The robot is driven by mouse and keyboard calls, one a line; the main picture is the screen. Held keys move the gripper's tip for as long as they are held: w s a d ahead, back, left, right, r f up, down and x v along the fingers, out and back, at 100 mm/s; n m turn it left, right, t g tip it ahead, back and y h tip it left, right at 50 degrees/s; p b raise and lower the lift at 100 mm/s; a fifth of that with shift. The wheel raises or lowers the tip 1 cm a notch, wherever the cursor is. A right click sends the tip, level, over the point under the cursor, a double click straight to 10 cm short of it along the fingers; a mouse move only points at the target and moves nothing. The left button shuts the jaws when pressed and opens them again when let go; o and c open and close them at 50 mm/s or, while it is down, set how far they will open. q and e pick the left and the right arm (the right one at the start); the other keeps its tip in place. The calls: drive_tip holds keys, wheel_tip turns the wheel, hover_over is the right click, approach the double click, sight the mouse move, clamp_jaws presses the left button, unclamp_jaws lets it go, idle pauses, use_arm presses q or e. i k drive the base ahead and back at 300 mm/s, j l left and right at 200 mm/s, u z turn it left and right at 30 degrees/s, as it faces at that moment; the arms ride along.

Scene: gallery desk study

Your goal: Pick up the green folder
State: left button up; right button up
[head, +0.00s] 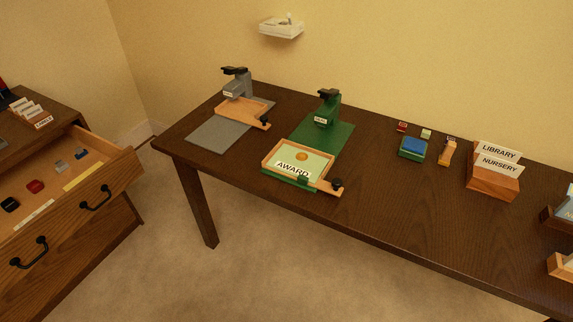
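No paper-style folder shows plainly in the head view. The green thing that stands out is a green desk device (327,110) with an upright post, a black top and a small white label I cannot read surely. It stands at the back of a flat green base (325,141) on the dark table. A wooden tray (267,160) with a pale green sheet marked AWARD (300,162) lies over the front of this base. A black knob (337,184) sits on the tray's arm. Neither of my grippers is in view.
A similar grey device (238,85) stands left on the dark table (400,210). Right are a green box with blue top (412,147), a wooden block (447,153) and a LIBRARY and NURSERY card holder (492,183). An open drawer (120,170) juts out left. The table's front middle is clear.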

sight(307, 167)
drive_tip(key=u, duration=2)
drive_tip(key=z, duration=0.5)
drive_tip(key=k+l+z, duration=0.1)
drive_tip(key=z, duration=0.85)
drive_tip(key=l+z, duration=0.15)
drive_tip(key=z, duration=0.3)
drive_tip(key=j+z, duration=0.15)
drive_tip(key=z, duration=1.45)
drive_tip(key=k+j+z, duration=0.1)
drive_tip(key=j+z, duration=0.3)
drive_tip(key=k+j+z, duration=0.2)
drive_tip(key=j+z, duration=0.2)
drive_tip(key=j, duration=0.15)
drive_tip(key=k+j+z, duration=0.55)
drive_tip(key=j+z, duration=0.2)
